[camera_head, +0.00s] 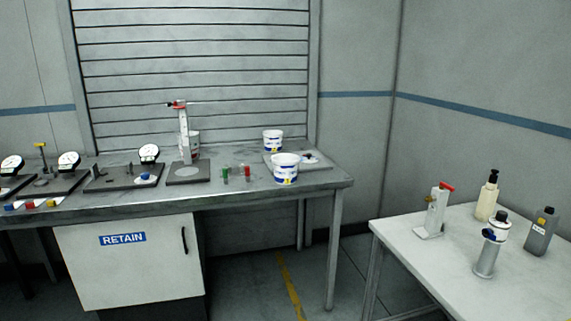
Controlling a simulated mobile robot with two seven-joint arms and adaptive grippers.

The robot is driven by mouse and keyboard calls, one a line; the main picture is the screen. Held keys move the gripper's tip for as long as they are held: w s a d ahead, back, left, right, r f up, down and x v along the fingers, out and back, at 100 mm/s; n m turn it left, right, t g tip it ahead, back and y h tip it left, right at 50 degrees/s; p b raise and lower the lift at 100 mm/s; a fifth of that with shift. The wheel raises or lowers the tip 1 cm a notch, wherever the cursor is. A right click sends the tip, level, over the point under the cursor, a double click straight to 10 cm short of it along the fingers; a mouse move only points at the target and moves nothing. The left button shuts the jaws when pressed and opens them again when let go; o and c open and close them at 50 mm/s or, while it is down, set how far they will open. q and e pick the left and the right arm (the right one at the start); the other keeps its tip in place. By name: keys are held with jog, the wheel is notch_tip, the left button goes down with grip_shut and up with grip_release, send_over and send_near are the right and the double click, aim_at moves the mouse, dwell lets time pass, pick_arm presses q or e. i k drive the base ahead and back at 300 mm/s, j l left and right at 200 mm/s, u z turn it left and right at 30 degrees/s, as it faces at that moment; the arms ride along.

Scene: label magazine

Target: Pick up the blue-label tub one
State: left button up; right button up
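A white tub (285,168) with a blue label and a small yellow mark stands upright near the right front of the grey workbench. A second white tub (273,141) with a blue band stands behind it, by a grey plate. The label numbers are too small to read. Neither of my grippers is in view.
The workbench (330,182) also holds dial gauges (69,160), an upright device (184,135) with a red top and small coloured pieces (237,174). A white table (450,270) at right holds several bottles and a red-topped device (435,211). Open floor lies between them.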

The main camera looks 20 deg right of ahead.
aim_at(284, 165)
jog(key=i+l, duration=0.15)
jog(key=i, duration=0.25)
jog(key=i+l, duration=0.15)
jog(key=i, duration=0.25)
jog(key=i+l, duration=0.2)
jog(key=i, duration=0.25)
jog(key=i+l, duration=0.15)
jog(key=i, duration=0.25)
